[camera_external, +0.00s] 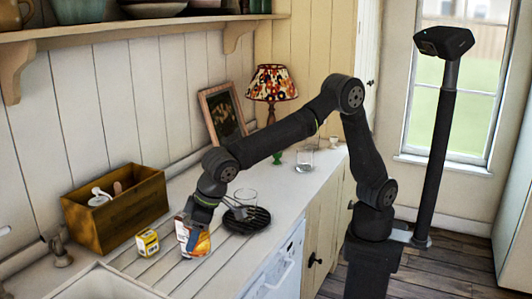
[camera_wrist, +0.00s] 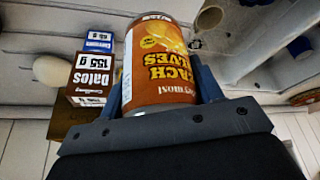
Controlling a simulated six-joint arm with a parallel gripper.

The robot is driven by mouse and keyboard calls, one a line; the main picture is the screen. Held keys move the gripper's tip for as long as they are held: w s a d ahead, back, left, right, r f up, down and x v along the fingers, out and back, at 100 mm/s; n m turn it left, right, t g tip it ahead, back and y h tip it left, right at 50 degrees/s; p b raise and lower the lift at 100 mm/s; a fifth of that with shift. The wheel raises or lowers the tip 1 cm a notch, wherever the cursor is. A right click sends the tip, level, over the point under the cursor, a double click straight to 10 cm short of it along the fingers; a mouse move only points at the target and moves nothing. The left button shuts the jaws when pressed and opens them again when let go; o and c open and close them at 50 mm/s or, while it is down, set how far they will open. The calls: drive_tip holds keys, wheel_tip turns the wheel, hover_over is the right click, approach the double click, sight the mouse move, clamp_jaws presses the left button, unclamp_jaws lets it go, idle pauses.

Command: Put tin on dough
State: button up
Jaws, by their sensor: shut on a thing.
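The tin (camera_wrist: 158,62) has an orange-brown label with peach lettering, which reads upside down in the wrist view. My gripper (camera_wrist: 162,98) is shut on it, with a blue-grey finger on each side. In the external view, the tin (camera_external: 192,237) is below my gripper (camera_external: 202,208), over the counter front of the wooden box. I cannot tell whether its lower end touches the counter. I cannot make out any dough in either view.
A small yellow box (camera_external: 147,242) stands left of the tin. A wooden box (camera_external: 118,222) with utensils is behind it. A sink (camera_external: 95,285) is at the lower left.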

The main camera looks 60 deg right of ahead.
wheel_tip(320, 180, up, 12)
drive_tip(key=shift+r, duration=0.2)
drive_tip(key=w+d+n, duration=0.1)
drive_tip(key=w+d, duration=0.6)
drive_tip(key=d, duration=0.4)
drive_tip(key=w+d+n+y, duration=0.1)
drive_tip(key=w+d, duration=0.5)
drive_tip(key=d, duration=0.4)
drive_tip(key=w+d+n, duration=0.1)
drive_tip(key=w+d, duration=0.6)
drive_tip(key=d, duration=0.4)
drive_tip(key=shift+g, duration=0.3)
drive_tip(key=a+f, duration=1.2)
drive_tip(key=shift+a+f, duration=0.1)
drive_tip(key=shift+f, duration=2.05)
